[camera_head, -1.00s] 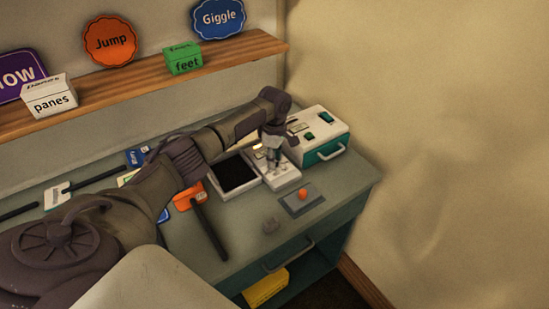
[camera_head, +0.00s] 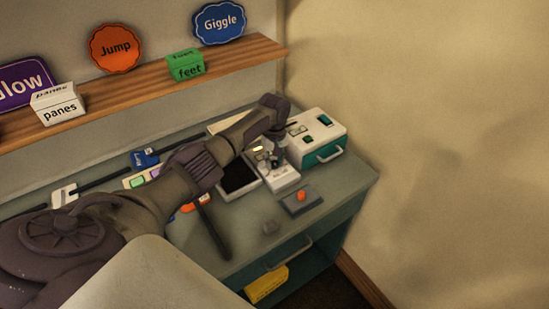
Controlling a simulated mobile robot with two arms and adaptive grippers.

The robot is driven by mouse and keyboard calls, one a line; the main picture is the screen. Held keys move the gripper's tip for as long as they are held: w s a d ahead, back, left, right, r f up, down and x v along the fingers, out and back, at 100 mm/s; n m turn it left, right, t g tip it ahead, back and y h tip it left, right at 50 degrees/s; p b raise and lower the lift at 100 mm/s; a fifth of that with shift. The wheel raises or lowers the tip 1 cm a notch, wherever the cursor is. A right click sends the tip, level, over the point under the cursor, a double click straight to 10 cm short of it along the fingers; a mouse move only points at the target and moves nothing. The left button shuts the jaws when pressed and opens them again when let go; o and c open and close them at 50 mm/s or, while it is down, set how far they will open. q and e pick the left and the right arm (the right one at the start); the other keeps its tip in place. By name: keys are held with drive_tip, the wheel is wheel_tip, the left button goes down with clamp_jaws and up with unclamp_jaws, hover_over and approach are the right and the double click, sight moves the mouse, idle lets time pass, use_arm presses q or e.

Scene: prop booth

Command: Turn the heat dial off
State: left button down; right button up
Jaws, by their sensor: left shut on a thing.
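A white unit (camera_head: 285,181) with a small lit yellow display stands on the grey-green table, beside a black-topped tray. My left gripper (camera_head: 277,164) points down at its top and is shut on the heat dial there. The dial itself is small and mostly hidden by the fingers, so its setting cannot be read. My right gripper is not in view.
A white and teal box (camera_head: 318,138) with a handle stands right behind the unit. The black-topped tray (camera_head: 238,174) is close on the left.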

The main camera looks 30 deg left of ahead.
sight(274, 162)
use_arm(q)
drive_tip(key=m+p, duration=0.1)
drive_tip(key=m, duration=0.4)
drive_tip(key=shift+m, duration=0.3)
drive_tip(key=m, duration=0.5)
drive_tip(key=shift+m, duration=0.3)
drive_tip(key=c, duration=0.8)
unclamp_jaws()
drive_tip(key=shift+c, duration=0.2)
drive_tip(key=shift+r, duration=0.1)
wheel_tip(274, 162, up, 12)
drive_tip(key=shift+f, duration=0.2)
